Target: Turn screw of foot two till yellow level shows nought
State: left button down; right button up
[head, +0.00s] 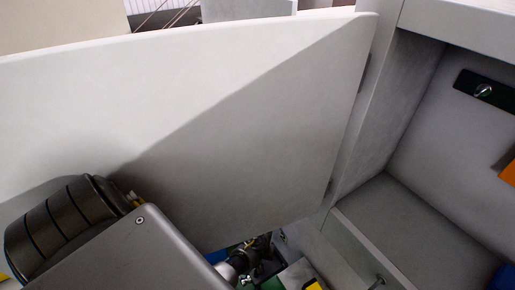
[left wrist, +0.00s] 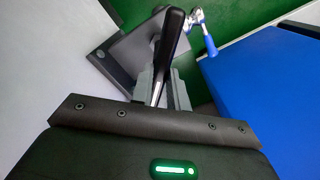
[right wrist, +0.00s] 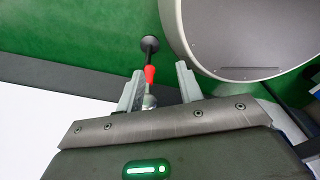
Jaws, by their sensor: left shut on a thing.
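In the left wrist view my left gripper (left wrist: 165,98) is shut on a dark, flat handle-like bar (left wrist: 173,35) with a shiny edge, which sticks out away from me past the fingertips. My right gripper (right wrist: 158,82) is open in the right wrist view. A lever with a red sleeve (right wrist: 149,74) and black ball knob (right wrist: 150,45) shows between and beyond its fingers, apparently not gripped. In the head view a small yellow patch (head: 314,285) shows at the bottom edge; I cannot tell if it is the yellow level. I cannot make out foot two's screw or a reading.
A large white panel (head: 230,110) fills much of the head view, hiding what is behind it. An open grey compartment (head: 410,225) with a black switch plate (head: 487,92) stands right. The left wrist view shows a grey block (left wrist: 125,55), blue-handled part (left wrist: 208,42) and blue surface (left wrist: 265,95).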

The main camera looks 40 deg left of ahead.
pick_arm(q)
jog(key=shift+s+d, duration=0.1)
jog(key=shift+d, duration=0.3)
jog(key=c, duration=1.4)
grip_release()
jog(key=shift+o, duration=0.2)
jog(key=shift+a, duration=0.1)
jog(key=shift+a, duration=0.1)
jog(key=shift+r, duration=0.1)
notch_tip(320, 180, up, 11)
jog(key=p, duration=0.1)
jog(key=shift+p, duration=0.4)
jog(key=shift+f, duration=0.2)
